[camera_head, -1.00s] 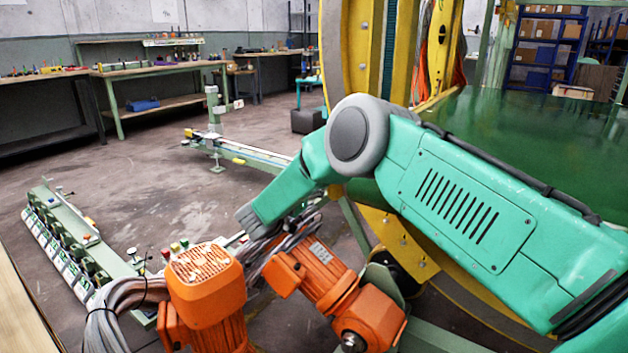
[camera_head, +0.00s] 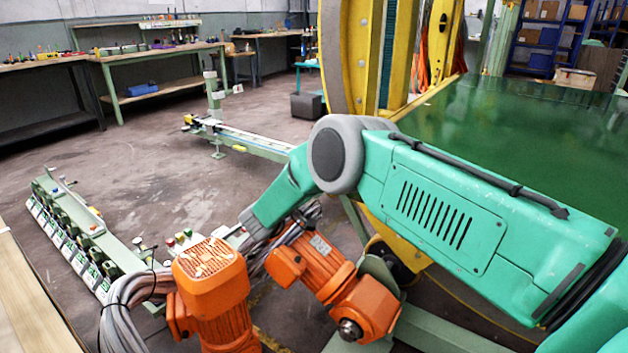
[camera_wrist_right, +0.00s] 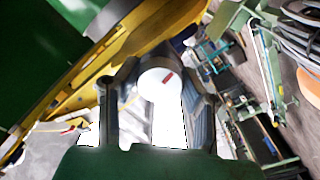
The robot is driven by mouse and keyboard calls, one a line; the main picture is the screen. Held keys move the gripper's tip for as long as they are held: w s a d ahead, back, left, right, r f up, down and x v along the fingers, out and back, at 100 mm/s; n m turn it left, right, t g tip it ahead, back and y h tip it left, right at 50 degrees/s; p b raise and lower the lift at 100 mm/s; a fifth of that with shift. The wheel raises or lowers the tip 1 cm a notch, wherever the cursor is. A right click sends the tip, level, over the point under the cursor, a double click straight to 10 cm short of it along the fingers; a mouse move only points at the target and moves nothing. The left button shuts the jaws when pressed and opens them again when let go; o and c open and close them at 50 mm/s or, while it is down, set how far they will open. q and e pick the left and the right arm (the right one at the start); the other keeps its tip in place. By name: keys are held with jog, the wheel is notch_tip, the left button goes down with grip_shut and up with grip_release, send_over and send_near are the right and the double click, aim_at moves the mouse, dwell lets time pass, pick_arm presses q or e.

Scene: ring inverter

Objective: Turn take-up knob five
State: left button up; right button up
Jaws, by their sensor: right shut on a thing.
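A round white knob face with a short red mark (camera_wrist_right: 160,84) shows in the right wrist view. I cannot read a number on it, so I cannot tell which take-up knob it is. My right gripper (camera_wrist_right: 158,95) has its two dark fingers on either side of this knob and is shut on it. In the head view my green right arm reaches down behind the orange motors, and its fingers and the knob are hidden there. My left gripper is in neither view.
Two orange motors (camera_head: 208,262) (camera_head: 335,270) with grey cables (camera_head: 125,305) stand close to my right wrist. A yellow ring frame (camera_head: 348,60) rises behind the arm. A row of green units (camera_head: 85,235) lies at left. Workbenches (camera_head: 160,55) stand at the back; open floor lies between.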

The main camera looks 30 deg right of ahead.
jog(key=n, duration=0.4)
jog(key=shift+a+n+p, duration=0.15)
jog(key=shift+n+p, duration=0.15)
jog(key=n, duration=0.5)
jog(key=shift+w, duration=0.1)
jog(key=shift+a+f+n, duration=0.1)
jog(key=shift+n, duration=0.2)
jog(key=o, duration=1)
jog(key=shift+o, duration=0.8)
jog(key=shift+w+f, duration=0.1)
jog(key=shift+w, duration=0.05)
